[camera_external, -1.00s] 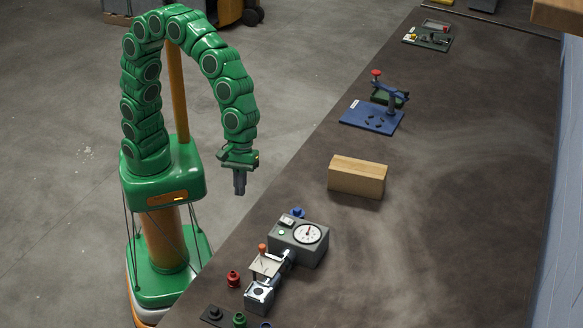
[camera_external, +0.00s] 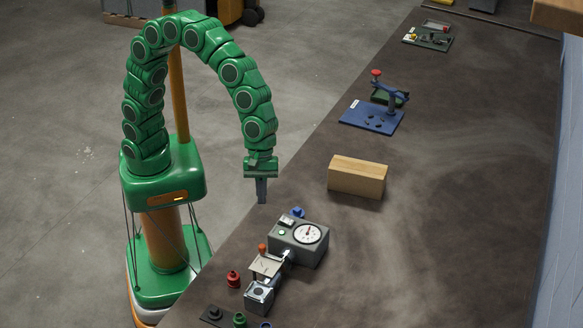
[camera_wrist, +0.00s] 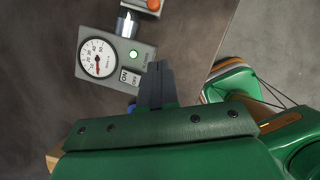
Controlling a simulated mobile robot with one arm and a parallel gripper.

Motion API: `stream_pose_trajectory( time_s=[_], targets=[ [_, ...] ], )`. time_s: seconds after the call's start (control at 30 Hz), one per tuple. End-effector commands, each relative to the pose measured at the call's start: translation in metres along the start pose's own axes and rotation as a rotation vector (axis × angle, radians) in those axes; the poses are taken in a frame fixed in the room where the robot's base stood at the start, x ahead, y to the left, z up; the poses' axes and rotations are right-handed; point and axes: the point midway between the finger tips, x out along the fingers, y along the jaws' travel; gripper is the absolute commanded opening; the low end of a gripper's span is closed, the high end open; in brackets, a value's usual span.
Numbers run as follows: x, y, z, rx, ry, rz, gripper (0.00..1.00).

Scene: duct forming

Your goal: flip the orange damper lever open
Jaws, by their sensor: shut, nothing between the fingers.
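The orange damper lever (camera_external: 262,248) has a round orange knob and stands by the silver duct fitting (camera_external: 259,295), joined to the grey gauge box (camera_external: 300,243). In the wrist view its orange part (camera_wrist: 154,5) shows only partly at the top edge, beyond the gauge box (camera_wrist: 148,70). My gripper (camera_external: 262,200) is shut and empty, pointing down, above and behind the gauge box near the bench's left edge, apart from the lever. In the wrist view my gripper (camera_wrist: 160,66) has its fingers together, overlapping the side of the box.
A wooden block (camera_external: 357,177) lies behind the gauge box. A blue knob (camera_external: 298,212), a red knob (camera_external: 233,279) and a green knob (camera_external: 239,320) stand around the device. A blue plate fixture (camera_external: 372,118) is farther back. The bench's right side is clear.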

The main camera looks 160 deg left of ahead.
Motion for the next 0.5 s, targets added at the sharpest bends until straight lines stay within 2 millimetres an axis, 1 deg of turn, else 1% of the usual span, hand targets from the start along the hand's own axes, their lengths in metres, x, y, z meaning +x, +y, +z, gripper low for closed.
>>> stream_pose_trajectory(
  time_s=[0.1, 0.5],
  targets=[
    [0.020, -0.002, -0.001, 0.001, 0.002, -0.006, 0.00],
    [0.083, -0.001, 0.000, 0.001, 0.000, -0.002, 0.00]
  ],
)
